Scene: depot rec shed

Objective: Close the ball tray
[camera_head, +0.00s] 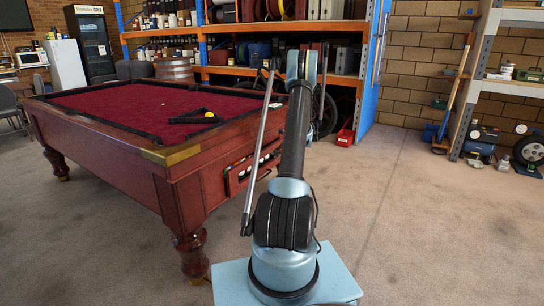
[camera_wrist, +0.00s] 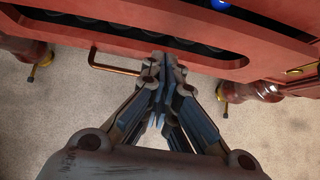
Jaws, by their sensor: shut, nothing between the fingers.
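The ball tray (camera_head: 233,185) is on the end of the pool table (camera_head: 172,185) in the head view, a reddish wooden front with balls showing along it. It stands out a little from the table's end. The gripper is not clearly seen in the head view.
A black triangle rack (camera_head: 190,117) and a yellow ball (camera_head: 209,114) lie on the red cloth. A blue ball (camera_wrist: 221,3) shows in the wrist view. A turned table leg (camera_head: 193,255) stands at the near corner. Carpet right of the table is clear, with shelving behind.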

